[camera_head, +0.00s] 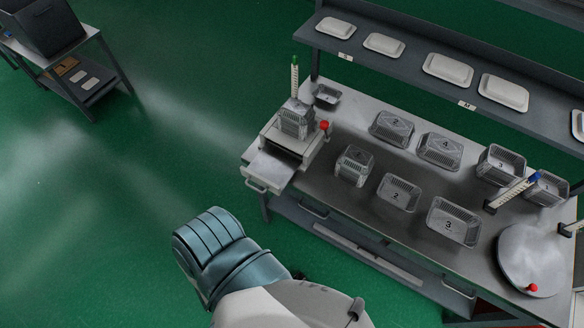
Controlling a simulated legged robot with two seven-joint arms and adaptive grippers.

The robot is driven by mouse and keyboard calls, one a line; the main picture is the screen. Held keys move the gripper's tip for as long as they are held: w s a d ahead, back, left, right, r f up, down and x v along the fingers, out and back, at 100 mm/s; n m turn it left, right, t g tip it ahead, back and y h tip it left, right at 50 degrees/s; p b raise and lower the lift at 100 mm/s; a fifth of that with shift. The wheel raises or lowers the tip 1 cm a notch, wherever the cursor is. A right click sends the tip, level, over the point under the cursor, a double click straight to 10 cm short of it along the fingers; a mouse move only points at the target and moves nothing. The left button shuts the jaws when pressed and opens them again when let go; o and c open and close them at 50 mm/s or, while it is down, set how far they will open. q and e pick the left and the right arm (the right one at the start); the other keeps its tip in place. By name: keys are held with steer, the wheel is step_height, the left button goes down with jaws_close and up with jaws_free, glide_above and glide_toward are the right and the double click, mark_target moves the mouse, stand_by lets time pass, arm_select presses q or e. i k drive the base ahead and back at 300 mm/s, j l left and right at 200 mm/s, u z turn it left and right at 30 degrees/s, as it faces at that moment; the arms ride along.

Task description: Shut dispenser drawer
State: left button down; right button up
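The dispenser (309,146) is a pale box at the left end of the workbench, with a stack of foil trays (296,118) on top and a red knob at its right. Its drawer (271,168) sticks out of the front toward the lower left, past the bench edge, so it stands open. The drawer has a pale front with a handle (256,187). A teal and white part of my own body reaches up from the bottom middle, apart from the drawer and below it in the picture. No gripper fingers show in this view.
Several foil trays (397,192) stand on the bench right of the dispenser. A round plate (534,259) is at the right end. A shelf (395,61) with white lidded containers runs behind. A side table (98,68) stands upper left. The green floor left of the bench is clear.

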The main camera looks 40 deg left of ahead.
mark_target(273, 169)
steer(key=j+u, duration=0.15)
steer(key=u, duration=1.8)
steer(key=i+l+u, duration=0.15)
steer(key=l+u, duration=0.15)
steer(key=l, duration=0.15)
